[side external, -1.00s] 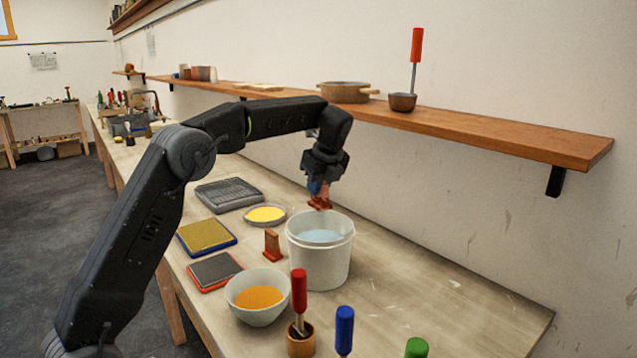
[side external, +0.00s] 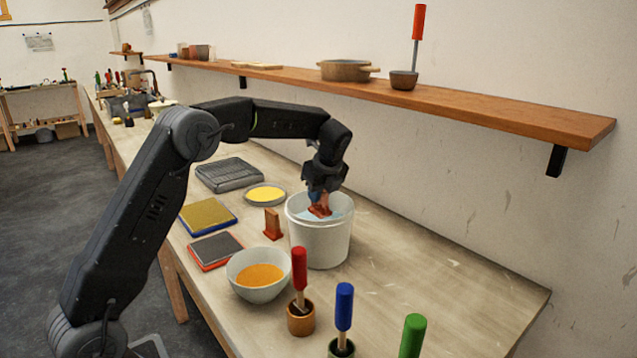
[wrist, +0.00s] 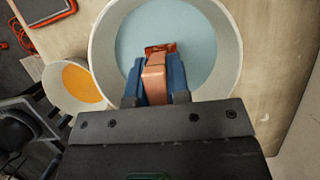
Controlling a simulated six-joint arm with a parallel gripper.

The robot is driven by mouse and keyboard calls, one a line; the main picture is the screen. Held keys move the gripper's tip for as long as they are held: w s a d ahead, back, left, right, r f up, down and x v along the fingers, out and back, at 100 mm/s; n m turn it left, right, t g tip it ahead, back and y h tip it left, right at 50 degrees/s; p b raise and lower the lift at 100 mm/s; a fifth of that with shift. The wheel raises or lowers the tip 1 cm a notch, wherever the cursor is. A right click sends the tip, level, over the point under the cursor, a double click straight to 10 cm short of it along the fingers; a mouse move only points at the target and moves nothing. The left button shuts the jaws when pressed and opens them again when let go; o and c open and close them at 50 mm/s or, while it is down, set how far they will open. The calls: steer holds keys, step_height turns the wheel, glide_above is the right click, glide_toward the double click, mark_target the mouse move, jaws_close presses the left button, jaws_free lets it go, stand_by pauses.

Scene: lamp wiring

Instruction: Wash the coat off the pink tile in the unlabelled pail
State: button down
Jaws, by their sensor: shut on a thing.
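The white unlabelled pail (side external: 320,243) stands on the bench with pale blue liquid inside, which also shows in the wrist view (wrist: 203,45). My gripper (side external: 319,198) points down into the pail's mouth. Its blue fingers (wrist: 154,85) are shut on the pink tile (wrist: 154,76), an upright pinkish piece with an orange-red foot at its lower end. The foot (side external: 320,211) shows inside the pail, around rim height in the side view. I cannot tell whether it touches the liquid.
A brown tile (side external: 272,223) with a red foot stands left of the pail. A bowl of orange liquid (side external: 257,286) is in front, with a yellow dish (side external: 265,196) behind. Red (side external: 299,270), blue (side external: 344,306) and green-handled tools (side external: 412,336) stand at the front. The bench's right is clear.

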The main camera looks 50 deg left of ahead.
steer(key=shift+f, duration=3.85)
steer(key=shift+r, duration=0.1)
stand_by(0.6)
steer(key=shift+r, duration=6.65)
steer(key=shift+r, duration=1)
steer(key=shift+f, duration=0.1)
